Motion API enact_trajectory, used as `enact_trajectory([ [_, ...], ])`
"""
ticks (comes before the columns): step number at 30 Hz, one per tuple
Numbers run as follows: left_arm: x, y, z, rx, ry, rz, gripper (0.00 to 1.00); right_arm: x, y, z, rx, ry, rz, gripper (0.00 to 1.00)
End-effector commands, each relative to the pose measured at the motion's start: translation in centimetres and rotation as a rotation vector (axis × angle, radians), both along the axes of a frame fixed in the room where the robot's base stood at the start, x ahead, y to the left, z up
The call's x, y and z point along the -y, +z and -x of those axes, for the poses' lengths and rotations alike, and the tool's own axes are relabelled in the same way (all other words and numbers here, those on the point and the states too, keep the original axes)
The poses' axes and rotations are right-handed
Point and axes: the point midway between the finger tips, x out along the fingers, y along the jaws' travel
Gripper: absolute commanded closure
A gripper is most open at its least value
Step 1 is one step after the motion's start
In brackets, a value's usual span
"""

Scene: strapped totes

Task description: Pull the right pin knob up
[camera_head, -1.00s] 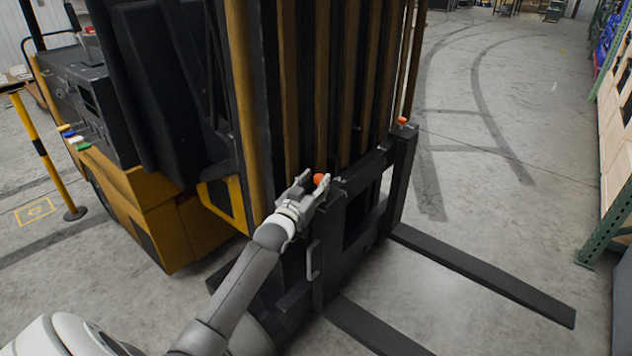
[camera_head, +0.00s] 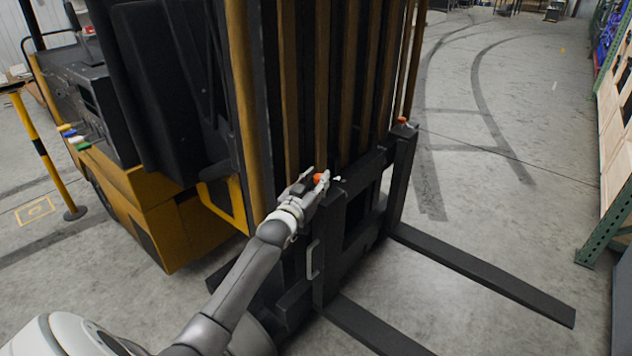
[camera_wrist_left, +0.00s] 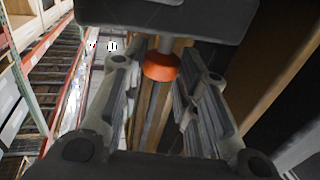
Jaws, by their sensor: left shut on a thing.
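Two orange pin knobs show on top of the black fork carriage (camera_head: 352,208) of the forklift. The nearer orange knob (camera_head: 317,178) is between the fingers of my left gripper (camera_head: 319,181), which is shut on it. In the left wrist view the same orange knob (camera_wrist_left: 162,66) sits on a grey stem below a dark plate, with the left gripper's fingers (camera_wrist_left: 160,80) on either side of it. The other orange knob (camera_head: 402,120) stands free on the far end of the carriage. My right gripper is not in view.
The yellow and black forklift body (camera_head: 170,215) fills the left, and its tall mast (camera_head: 330,80) rises right behind the carriage. Two black forks (camera_head: 485,275) reach out low to the right. Shelving (camera_head: 610,215) stands at the right edge, with open floor (camera_head: 510,170) between.

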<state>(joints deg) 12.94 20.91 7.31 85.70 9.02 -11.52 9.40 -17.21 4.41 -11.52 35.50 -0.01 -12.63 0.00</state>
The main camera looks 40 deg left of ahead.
Motion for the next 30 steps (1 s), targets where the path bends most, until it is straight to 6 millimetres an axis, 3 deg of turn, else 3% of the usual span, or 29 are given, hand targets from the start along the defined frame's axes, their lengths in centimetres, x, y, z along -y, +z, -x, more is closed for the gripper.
enact_trajectory([
  [8,0.0,2.6,0.0,0.000,0.001,0.001,1.00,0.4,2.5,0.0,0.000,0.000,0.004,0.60],
  [18,0.0,2.8,0.0,0.005,0.001,0.000,1.00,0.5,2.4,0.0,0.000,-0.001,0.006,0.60],
  [19,0.0,2.8,0.0,0.006,0.001,0.000,0.67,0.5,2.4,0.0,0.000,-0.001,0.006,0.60],
  [20,0.0,2.8,0.0,0.006,0.001,0.000,0.63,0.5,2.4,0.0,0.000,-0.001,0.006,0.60],
  [30,0.0,2.6,0.1,0.001,0.001,0.001,0.62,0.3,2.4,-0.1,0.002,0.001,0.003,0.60],
])
